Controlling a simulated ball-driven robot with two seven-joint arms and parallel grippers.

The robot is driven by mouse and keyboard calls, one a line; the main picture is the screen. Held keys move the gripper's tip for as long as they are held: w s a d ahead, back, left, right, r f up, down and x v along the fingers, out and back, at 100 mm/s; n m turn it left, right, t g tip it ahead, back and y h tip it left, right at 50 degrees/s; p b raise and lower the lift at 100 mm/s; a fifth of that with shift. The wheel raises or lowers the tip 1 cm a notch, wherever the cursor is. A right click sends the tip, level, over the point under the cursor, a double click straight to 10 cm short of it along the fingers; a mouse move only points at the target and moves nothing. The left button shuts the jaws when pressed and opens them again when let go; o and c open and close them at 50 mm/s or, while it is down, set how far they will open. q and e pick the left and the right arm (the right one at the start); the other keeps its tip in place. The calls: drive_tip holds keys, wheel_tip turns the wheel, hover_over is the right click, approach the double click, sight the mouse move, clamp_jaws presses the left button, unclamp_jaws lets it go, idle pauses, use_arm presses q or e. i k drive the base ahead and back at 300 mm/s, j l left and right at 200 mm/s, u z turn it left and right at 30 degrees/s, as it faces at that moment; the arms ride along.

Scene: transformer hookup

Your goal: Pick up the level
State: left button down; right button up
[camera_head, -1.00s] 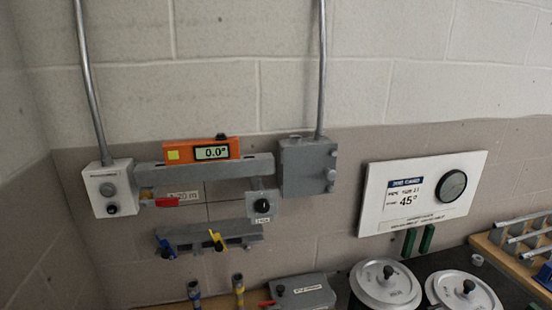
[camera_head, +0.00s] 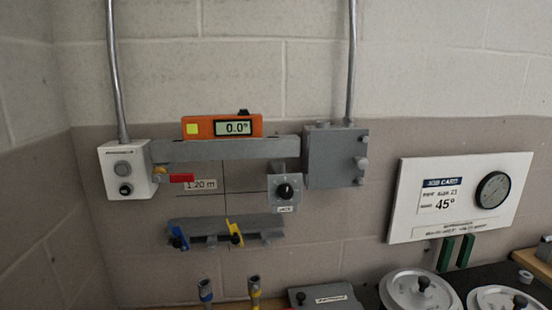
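The orange digital level (camera_head: 205,128) rests on top of a grey horizontal bar (camera_head: 225,150) on the wall. Its display reads 0.0°, and a yellow-green square shows on its left part. A small black knob stands on its top edge. Neither of my grippers shows in the head view.
A white box (camera_head: 126,170) with a conduit is at the bar's left, a grey box (camera_head: 330,158) with a conduit at its right. Below are a dial box (camera_head: 285,190) and a rack (camera_head: 225,230) with blue and yellow clamps. A job card board (camera_head: 445,220) hangs right, above lidded pots (camera_head: 420,292).

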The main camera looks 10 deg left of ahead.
sight(240, 126)
drive_tip(key=l+u, duration=0.25)
drive_tip(key=u, duration=0.15)
drive_tip(key=k+l+u, duration=0.1)
drive_tip(key=l+u, duration=0.45)
drive_tip(key=u, duration=0.25)
drive_tip(key=k+j, duration=0.05)
